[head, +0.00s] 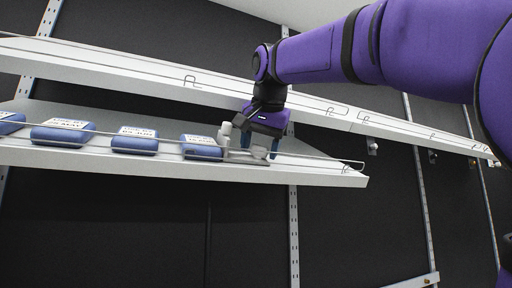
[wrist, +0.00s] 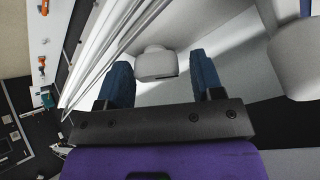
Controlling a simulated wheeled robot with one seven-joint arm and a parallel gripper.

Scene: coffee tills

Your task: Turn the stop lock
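A pale grey fitting with an upright rounded post (head: 225,131) and a flat base stands on the lower shelf; it appears to be the stop lock. My gripper (head: 260,146) is over the fitting, pointing down, just right of the post. In the wrist view, my gripper's two blue fingers (wrist: 160,62) are apart. A pale rounded knob (wrist: 155,66) shows between them, with gaps visible on both sides. I cannot tell whether its depth matches the fingertips. A larger rounded grey part (wrist: 298,58) is at the right, outside the fingers.
Several blue packs with white labels, one of them nearest the fitting (head: 201,149), lie in a row to the left on the lower shelf (head: 320,176). A wire rail runs along its front edge. The upper shelf (head: 130,70) passes close behind my arm.

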